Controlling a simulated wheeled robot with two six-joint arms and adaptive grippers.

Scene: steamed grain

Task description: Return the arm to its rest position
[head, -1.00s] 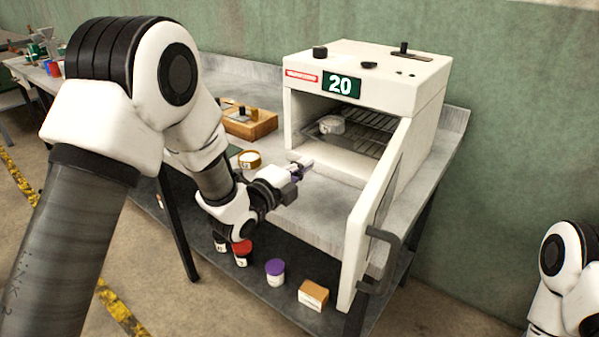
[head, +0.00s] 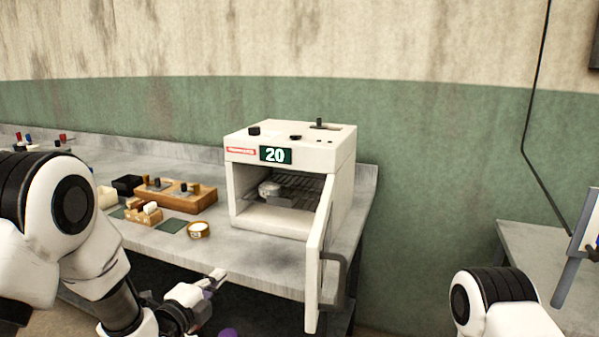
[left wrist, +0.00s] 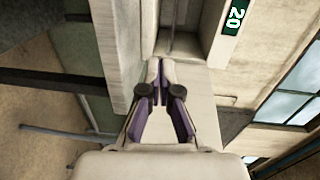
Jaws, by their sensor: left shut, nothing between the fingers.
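My left gripper (head: 216,279) is in front of the bench's front edge, left of the oven's open door. It is shut and empty; its fingers also show closed together in the left wrist view (left wrist: 160,70). My right arm shows at the lower right in the head view, but its gripper is out of view.
The white oven (head: 300,150) reads 20, and its door (head: 319,265) stands open toward the front. A round container (head: 269,189) sits on the rack inside. A wooden block (head: 175,195), a small round tub (head: 198,230) and other items stand on the grey bench (head: 265,252).

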